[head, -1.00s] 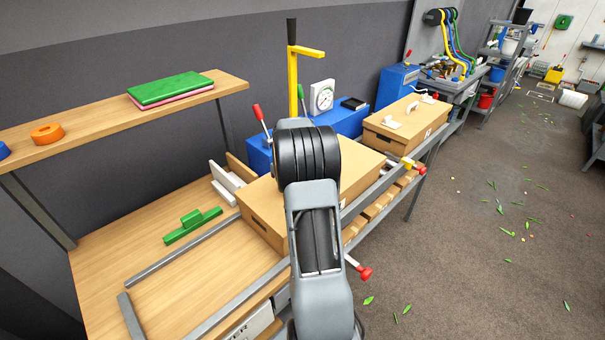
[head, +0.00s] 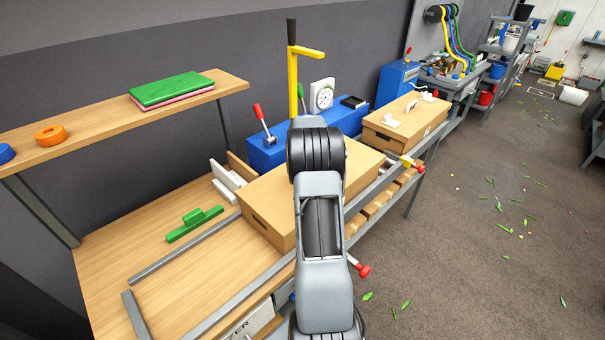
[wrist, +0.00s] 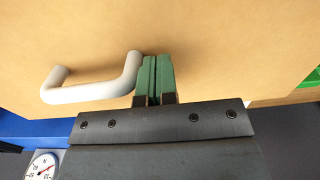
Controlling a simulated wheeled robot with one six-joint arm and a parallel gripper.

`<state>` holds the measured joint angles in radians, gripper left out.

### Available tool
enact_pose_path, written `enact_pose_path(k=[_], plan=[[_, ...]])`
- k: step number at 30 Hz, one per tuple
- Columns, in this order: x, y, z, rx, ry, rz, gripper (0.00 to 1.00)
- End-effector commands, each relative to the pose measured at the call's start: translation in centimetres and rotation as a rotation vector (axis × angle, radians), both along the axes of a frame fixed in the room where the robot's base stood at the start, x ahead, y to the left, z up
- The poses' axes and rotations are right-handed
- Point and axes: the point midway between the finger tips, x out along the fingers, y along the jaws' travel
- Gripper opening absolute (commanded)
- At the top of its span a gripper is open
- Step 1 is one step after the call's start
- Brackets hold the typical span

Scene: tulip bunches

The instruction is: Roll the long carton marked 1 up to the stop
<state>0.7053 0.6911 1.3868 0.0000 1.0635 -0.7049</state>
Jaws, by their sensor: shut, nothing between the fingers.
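A long tan carton (head: 265,208) lies on the bench between grey rails in the head view, partly hidden by my arm. No number shows on its visible faces. A grey cross bar (head: 133,316) closes the near left end of the rails; I cannot tell if it is the stop. In the wrist view, a tan carton surface (wrist: 220,45) with a white handle (wrist: 95,88) fills most of the picture. My gripper (wrist: 158,62) has its green fingers shut and empty, beside the handle's right end. I cannot tell whether they touch the carton. My arm hides the gripper in the head view.
A second carton (head: 405,122) with white fittings stands farther along. A blue unit (head: 262,152) with a red lever and a dial gauge (head: 321,95) stand behind. Green blocks (head: 194,222) lie on the bench. A red-tipped knob (head: 363,270) sticks out in front.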

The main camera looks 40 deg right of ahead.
Motion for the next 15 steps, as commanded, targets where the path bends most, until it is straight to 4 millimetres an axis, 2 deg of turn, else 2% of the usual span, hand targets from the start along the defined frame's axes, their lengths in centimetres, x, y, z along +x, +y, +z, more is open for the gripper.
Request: enact_pose_path(k=[11,15], plan=[[-0.02,-0.07,0.01,0.0,0.0,0.0,0.0],[-0.02,-0.69,0.09,0.0,0.001,-0.002,0.0]])
